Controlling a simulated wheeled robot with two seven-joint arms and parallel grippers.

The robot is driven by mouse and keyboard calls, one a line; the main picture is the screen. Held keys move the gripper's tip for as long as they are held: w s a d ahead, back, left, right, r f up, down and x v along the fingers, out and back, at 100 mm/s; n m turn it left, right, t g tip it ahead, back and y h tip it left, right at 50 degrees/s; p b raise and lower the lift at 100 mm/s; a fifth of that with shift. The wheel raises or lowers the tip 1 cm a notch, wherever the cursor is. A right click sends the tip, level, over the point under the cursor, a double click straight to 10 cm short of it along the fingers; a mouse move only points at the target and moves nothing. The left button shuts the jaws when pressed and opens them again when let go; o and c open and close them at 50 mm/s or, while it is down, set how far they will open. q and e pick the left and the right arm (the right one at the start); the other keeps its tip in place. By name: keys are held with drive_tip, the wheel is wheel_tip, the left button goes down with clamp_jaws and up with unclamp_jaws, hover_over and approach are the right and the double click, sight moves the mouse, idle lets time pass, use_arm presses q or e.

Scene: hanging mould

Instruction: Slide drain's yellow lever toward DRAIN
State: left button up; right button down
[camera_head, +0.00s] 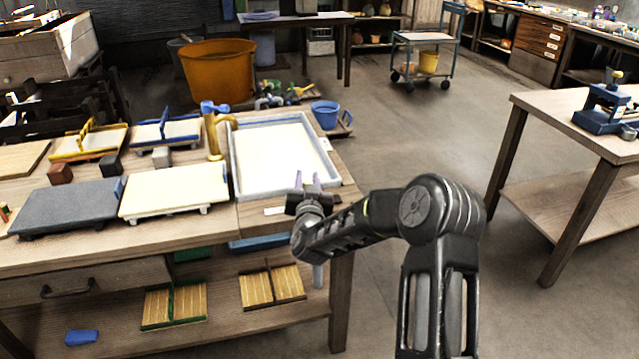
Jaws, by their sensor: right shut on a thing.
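My right gripper (308,182) is at the front right edge of the white-floored vat (234,170). It is shut, with its two pale fingertips pointing away from me. The drain's yellow lever cannot be made out there; the gripper and wrist cover that spot. A small white label (275,211) lies on the table edge just left of the gripper, its text too small to read. A grey pipe (318,275) hangs below the table under the gripper. My left gripper is not in view.
A brass tap with a blue handle (212,125) stands at the vat's left. Pale and dark boards (175,190) lie further left. A blue bucket (326,116) and green and yellow fittings (298,90) are behind. Open floor (440,150) lies to the right.

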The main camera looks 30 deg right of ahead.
drive_tip(key=shift+a, duration=0.25)
drive_tip(key=c, duration=1.1)
unclamp_jaws()
drive_tip(key=shift+w+a, duration=0.1)
drive_tip(key=v, duration=0.7)
drive_tip(key=shift+s, duration=0.4)
drive_tip(key=shift+a, duration=0.1)
